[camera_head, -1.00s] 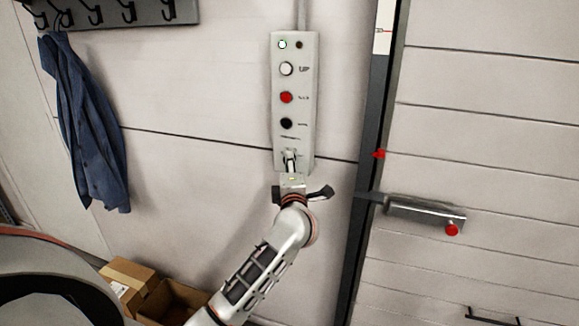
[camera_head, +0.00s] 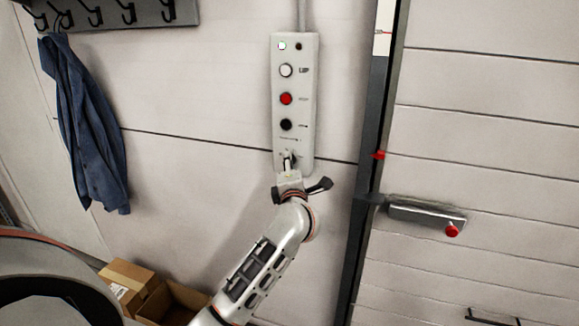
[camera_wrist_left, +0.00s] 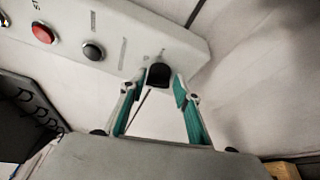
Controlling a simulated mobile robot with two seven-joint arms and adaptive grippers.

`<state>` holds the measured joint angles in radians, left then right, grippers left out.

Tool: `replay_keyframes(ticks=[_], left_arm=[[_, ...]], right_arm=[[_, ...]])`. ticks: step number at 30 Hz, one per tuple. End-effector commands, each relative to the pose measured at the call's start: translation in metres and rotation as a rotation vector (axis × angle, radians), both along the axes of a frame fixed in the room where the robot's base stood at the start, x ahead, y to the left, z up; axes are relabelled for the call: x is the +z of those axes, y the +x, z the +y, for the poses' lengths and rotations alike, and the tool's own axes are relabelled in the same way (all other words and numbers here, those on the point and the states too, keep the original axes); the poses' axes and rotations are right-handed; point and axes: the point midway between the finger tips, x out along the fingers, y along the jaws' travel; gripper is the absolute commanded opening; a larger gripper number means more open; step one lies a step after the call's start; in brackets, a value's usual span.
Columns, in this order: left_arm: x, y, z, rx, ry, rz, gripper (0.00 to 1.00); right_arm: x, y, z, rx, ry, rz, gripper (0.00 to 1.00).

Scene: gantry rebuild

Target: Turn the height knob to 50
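The height knob (camera_wrist_left: 158,75) is a black knob at the lower end of the grey control panel (camera_head: 308,100). In the head view it is mostly hidden by my gripper. My left gripper (camera_head: 289,162) reaches up to it from below. In the left wrist view my left gripper (camera_wrist_left: 160,88) is open, with one green-lined finger on each side of the knob. Narrow gaps seem to show between fingertips and knob; I cannot tell whether either touches. The scale marks around the knob are too small to read. My right gripper is not in view.
Above the knob are a black button (camera_head: 286,124), a red button (camera_head: 286,98) and a white button (camera_head: 286,70). A door handle bar (camera_head: 425,213) is at the right. A blue coat (camera_head: 90,130) hangs left. Cardboard boxes (camera_head: 130,278) stand below.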

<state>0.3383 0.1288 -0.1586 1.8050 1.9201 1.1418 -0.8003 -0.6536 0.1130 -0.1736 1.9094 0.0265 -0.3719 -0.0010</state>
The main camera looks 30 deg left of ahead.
Motion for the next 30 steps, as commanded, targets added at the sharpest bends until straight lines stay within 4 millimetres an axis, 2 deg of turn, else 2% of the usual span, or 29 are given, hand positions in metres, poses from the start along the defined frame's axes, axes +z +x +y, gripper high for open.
replay_keyframes(ticks=[10, 14, 30], left_arm=[[0.001, 0.0, -0.001, 0.0, 0.003, -0.002, 0.42], [0.001, -0.006, -0.006, -0.003, 0.001, -0.002, 0.42], [0.002, -0.085, -0.061, -0.001, -0.001, -0.001, 0.42]], right_arm=[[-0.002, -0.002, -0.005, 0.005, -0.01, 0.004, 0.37], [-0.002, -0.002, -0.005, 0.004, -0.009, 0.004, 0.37], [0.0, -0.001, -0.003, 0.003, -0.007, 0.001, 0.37]])
